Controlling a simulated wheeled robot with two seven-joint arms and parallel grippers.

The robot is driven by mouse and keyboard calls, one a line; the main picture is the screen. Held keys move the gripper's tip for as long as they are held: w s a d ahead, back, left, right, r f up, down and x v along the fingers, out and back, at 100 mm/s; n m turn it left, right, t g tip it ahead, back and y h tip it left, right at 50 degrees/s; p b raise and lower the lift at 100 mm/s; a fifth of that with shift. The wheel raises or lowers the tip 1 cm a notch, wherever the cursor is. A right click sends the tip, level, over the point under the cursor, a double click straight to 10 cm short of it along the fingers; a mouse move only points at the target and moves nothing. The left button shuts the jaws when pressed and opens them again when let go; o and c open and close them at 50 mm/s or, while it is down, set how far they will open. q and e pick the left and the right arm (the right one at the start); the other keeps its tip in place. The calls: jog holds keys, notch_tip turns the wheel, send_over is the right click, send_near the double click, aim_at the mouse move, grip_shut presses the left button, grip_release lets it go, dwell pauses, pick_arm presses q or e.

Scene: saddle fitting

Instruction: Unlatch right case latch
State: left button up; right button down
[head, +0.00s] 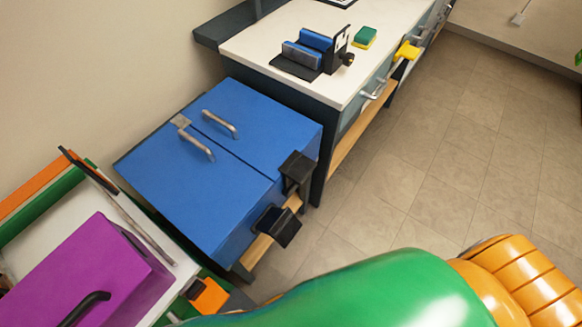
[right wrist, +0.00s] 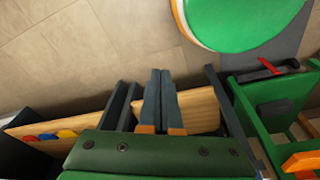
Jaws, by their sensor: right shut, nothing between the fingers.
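A blue case (head: 205,175) with a seam across its top and two silver handles stands at the middle left of the head view. Two black blocks, which look like its latches, sit on its edge facing the floor: one farther away (head: 297,170) and one nearer (head: 279,227). I cannot tell whether either is fastened. My right gripper shows in the right wrist view (right wrist: 160,72), its two dark fingers close together with nothing between them. It points past a wooden shelf (right wrist: 195,110) toward the floor. No latch shows clearly there. My left gripper is not in view.
A white-topped bench (head: 270,35) with a blue-jawed black fixture (head: 312,48) and a green-yellow sponge (head: 364,37) stands behind the case. A purple box (head: 95,270) is at the lower left. Tiled floor (head: 450,150) is open at the right.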

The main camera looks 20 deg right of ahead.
jog(key=w+r+t, duration=0.1)
jog(key=w+r, duration=0.2)
jog(key=w, duration=0.4)
jog(key=w+r+t, duration=0.1)
jog(key=w+r, duration=0.2)
jog(key=w, duration=0.4)
jog(key=w+a+r+n+y, duration=0.1)
jog(key=w+a+r, duration=0.2)
jog(key=r, duration=0.3)
jog(key=w+a+r+n+t+y, duration=0.1)
jog(key=w+a+r+n+y, duration=0.1)
jog(key=w+r, duration=0.3)
jog(key=w+a+r+n+t+y, duration=0.1)
jog(key=w+a+r, duration=0.3)
jog(key=r, duration=0.5)
jog(key=shift+w+a+n+y, duration=0.3)
jog(key=shift+w+a, duration=0.1)
jog(key=shift+a, duration=0.2)
notch_tip(320, 180, up, 6)
send_over(280, 172)
jog(key=d, duration=0.4)
jog(key=shift+w+a, duration=0.25)
jog(key=shift+w, duration=0.15)
jog(key=shift+t, duration=0.3)
jog(key=shift+a, duration=0.1)
